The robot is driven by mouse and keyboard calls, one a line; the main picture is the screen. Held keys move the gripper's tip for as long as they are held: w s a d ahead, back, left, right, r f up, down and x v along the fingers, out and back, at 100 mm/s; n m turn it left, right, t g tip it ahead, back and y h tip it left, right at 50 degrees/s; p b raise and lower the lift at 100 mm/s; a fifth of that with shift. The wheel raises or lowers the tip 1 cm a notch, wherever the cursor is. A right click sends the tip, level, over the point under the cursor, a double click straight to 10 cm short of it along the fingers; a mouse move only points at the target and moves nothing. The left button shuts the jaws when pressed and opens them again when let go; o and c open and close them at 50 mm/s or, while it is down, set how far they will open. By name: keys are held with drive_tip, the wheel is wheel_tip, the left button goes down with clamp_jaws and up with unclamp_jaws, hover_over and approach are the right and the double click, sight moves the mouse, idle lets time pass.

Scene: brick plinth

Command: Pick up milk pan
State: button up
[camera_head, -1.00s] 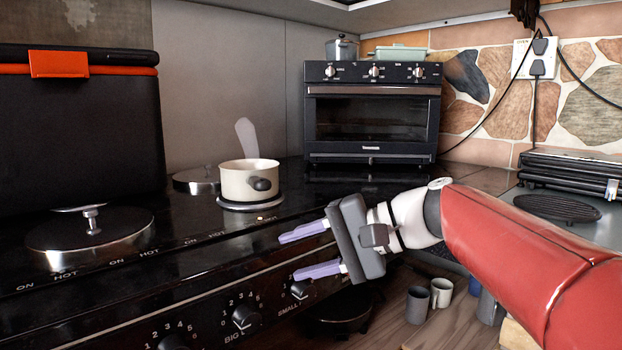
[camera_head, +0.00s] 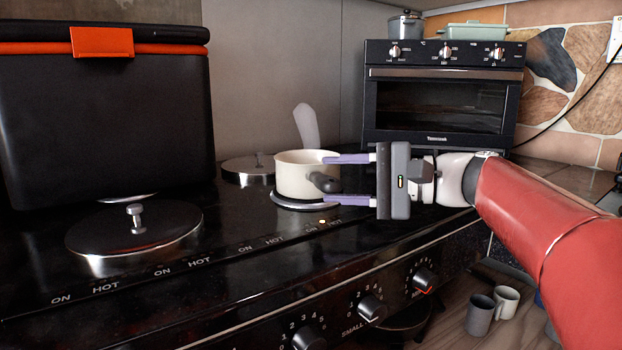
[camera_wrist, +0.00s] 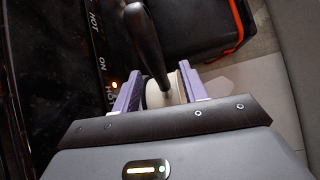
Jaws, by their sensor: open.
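The milk pan (camera_head: 296,177) is a small cream pot with a dark handle. It stands upright on a hob plate, and a pale utensil-like shape (camera_head: 306,126) rises behind it. My gripper (camera_head: 334,178) is open at the pan's right side, its two purple fingers pointing at the pan, one higher and one lower in the head view. In the wrist view the black handle (camera_wrist: 147,42) runs down between the open fingers (camera_wrist: 158,90), with part of the cream pan (camera_wrist: 178,93) behind. I cannot tell whether either finger touches it.
A black oven (camera_head: 440,100) stands behind my gripper on the right. A large black box (camera_head: 105,115) with an orange latch stands left. Stove knobs line the front edge.

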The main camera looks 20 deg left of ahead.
sight(320, 175)
drive_tip(key=a, duration=0.3)
drive_tip(key=shift+a+f, duration=0.25)
drive_tip(key=shift+a, duration=0.1)
clamp_jaws()
